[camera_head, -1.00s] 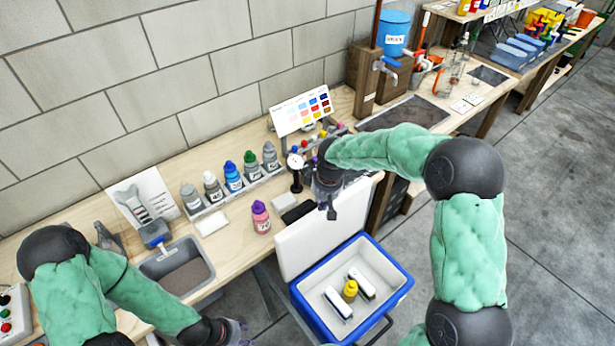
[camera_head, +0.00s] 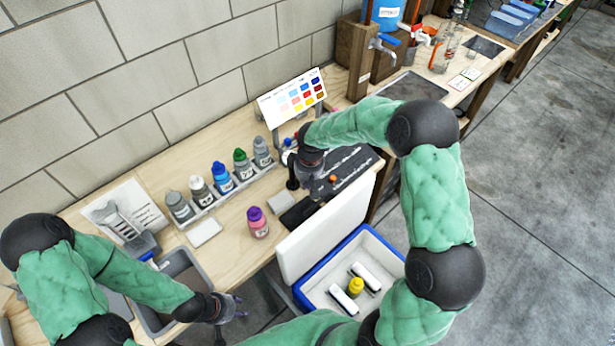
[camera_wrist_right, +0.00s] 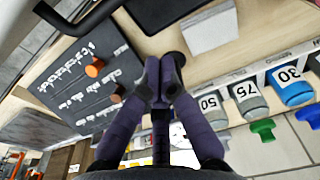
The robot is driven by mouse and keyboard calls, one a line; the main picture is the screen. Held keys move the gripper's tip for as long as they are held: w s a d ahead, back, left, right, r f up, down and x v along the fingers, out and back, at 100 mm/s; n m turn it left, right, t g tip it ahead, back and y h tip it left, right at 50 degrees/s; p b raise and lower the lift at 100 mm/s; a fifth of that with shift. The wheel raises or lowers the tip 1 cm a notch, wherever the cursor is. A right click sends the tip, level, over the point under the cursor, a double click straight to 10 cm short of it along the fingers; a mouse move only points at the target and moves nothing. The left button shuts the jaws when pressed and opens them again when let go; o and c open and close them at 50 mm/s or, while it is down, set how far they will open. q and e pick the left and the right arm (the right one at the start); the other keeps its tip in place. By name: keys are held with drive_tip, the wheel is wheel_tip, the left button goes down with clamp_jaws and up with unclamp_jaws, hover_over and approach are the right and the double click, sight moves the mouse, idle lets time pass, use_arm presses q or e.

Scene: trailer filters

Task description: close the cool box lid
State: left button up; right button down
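The cool box (camera_head: 384,262) stands on the floor against the bench, with a blue rim and white inside. Its white lid (camera_head: 330,228) is open, standing nearly upright along the bench side. My right gripper (camera_head: 298,182) is over the bench behind the lid, apart from it in the head view. In the right wrist view its purple fingers (camera_wrist_right: 162,78) are together with nothing seen between them. My left gripper (camera_head: 236,306) hangs by the bench's front edge, left of the box; its fingers are too small to read. My right arm hides part of the box's front.
Inside the box lie two white cartridges (camera_head: 367,278) and a yellow-capped bottle (camera_head: 356,286). A pink bottle (camera_head: 258,224) stands on the bench left of the lid. A row of bottles (camera_head: 221,178), a colour chart (camera_head: 292,98) and a dark labelled board (camera_wrist_right: 82,80) are near my right gripper.

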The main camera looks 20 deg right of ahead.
drive_tip(key=shift+s+d+f, duration=0.2)
drive_tip(key=shift+s+f, duration=0.1)
drive_tip(key=shift+s, duration=0.25)
drive_tip(key=shift+s+d+f, duration=0.2)
drive_tip(key=shift+s+f, duration=0.15)
drive_tip(key=shift+s, duration=0.25)
drive_tip(key=shift+s+d+f, duration=0.2)
drive_tip(key=shift+s+f, duration=0.1)
drive_tip(key=shift+s, duration=0.25)
